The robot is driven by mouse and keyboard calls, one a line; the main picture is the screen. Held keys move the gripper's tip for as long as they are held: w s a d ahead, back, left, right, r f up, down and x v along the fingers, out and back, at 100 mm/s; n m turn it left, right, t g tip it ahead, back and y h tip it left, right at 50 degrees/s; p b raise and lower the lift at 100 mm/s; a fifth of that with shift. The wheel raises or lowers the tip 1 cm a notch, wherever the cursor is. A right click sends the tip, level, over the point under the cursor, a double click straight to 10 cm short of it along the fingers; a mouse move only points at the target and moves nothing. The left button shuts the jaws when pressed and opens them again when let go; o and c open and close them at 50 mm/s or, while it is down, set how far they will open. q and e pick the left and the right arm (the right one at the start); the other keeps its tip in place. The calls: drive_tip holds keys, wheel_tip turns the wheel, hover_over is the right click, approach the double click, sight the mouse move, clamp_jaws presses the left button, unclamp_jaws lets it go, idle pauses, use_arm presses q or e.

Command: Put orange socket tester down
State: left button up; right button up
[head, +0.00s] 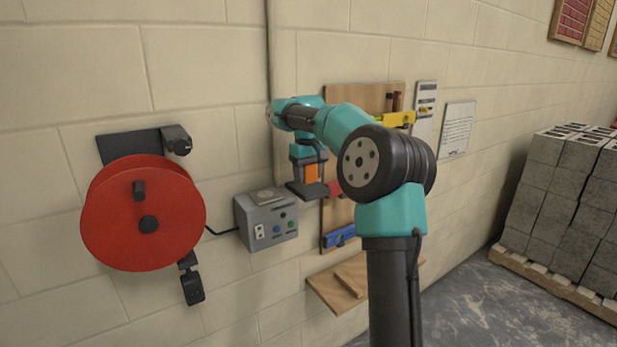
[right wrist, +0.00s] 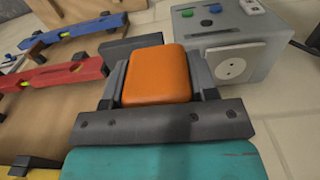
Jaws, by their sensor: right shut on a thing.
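The orange socket tester (head: 311,173) is a small orange block with rounded edges. My right gripper (head: 309,176) is shut on it and holds it in front of the wall, to the upper right of the grey control box (head: 268,236). In the right wrist view, the tester (right wrist: 158,75) sits between the dark fingers of my right gripper (right wrist: 158,84). A dark flat plate (head: 307,191) shows just below the tester; I cannot tell whether they touch. My left gripper is not in view.
The grey box has buttons and a round socket (right wrist: 231,68). A red cable reel (head: 110,225) hangs left. A wooden tool board (head: 350,95) holds yellow, red and blue levels (head: 340,236). A wooden shelf (head: 330,293) sits below it. Grey blocks (head: 565,185) stand right.

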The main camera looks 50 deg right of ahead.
hover_over(309, 186)
drive_tip(key=shift+a+f, duration=0.1)
drive_tip(key=shift+f, duration=0.3)
idle(0.4)
drive_tip(key=shift+f, duration=1.75)
drive_tip(key=shift+f, duration=0.6)
drive_tip(key=o, duration=1.3)
drive_tip(key=shift+r, duration=0.1)
